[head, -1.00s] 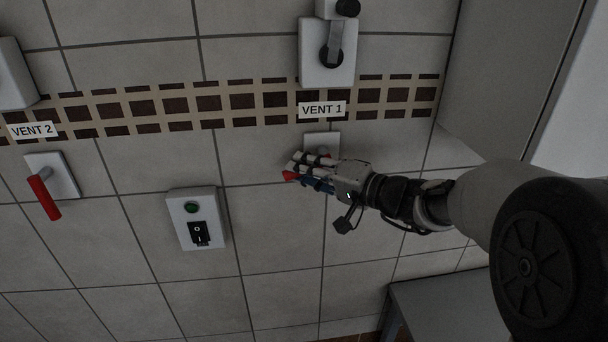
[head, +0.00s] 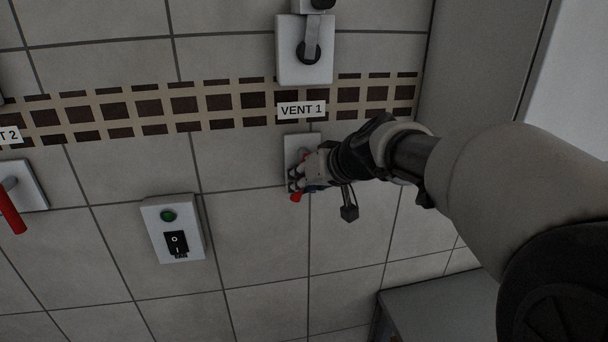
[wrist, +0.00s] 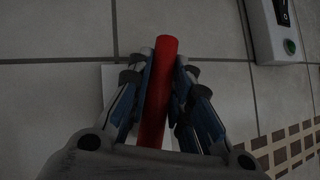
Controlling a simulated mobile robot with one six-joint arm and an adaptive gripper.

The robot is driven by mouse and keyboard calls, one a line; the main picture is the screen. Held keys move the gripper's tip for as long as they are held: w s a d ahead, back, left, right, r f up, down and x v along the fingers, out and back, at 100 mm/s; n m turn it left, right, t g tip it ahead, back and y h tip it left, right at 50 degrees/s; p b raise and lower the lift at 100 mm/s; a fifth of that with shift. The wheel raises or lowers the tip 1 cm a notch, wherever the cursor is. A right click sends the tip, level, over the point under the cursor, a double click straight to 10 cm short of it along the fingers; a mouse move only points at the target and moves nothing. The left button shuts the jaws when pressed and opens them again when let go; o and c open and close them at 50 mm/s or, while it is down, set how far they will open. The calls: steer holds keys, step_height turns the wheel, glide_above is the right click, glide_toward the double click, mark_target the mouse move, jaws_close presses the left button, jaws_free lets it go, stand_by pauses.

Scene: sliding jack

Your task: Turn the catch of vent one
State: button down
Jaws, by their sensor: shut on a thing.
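The catch of vent one is a red lever (head: 296,197) on a pale wall plate (head: 291,145) under the VENT 1 label (head: 301,110). In the head view only the lever's red tip shows below my fingers, and it points nearly straight down. My gripper (head: 304,184) covers the rest. In the wrist view the red lever (wrist: 157,95) runs between the two blue-padded fingers of my gripper (wrist: 164,62), which is shut on it. Part of the plate (wrist: 109,78) shows behind the fingers there.
A switch box (head: 174,229) with a green button is on the wall at lower left. Another red lever (head: 11,212) is at the left edge under a partly cut-off label. A grey-levered plate (head: 305,49) is above. A grey surface (head: 440,308) stands at lower right.

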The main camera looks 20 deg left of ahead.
steer(key=shift+w+d+n+t+h+p, duration=0.3)
steer(key=shift+d+n+t+h+p, duration=0.35)
steer(key=shift+h+p, duration=0.6)
steer(key=shift+p, duration=0.35)
steer(key=shift+f, duration=0.15)
steer(key=c, duration=1.4)
jaws_free()
steer(key=shift+c, duration=0.2)
steer(key=v, duration=1.2)
steer(key=shift+w+d, duration=0.1)
steer(key=shift+d, duration=0.05)
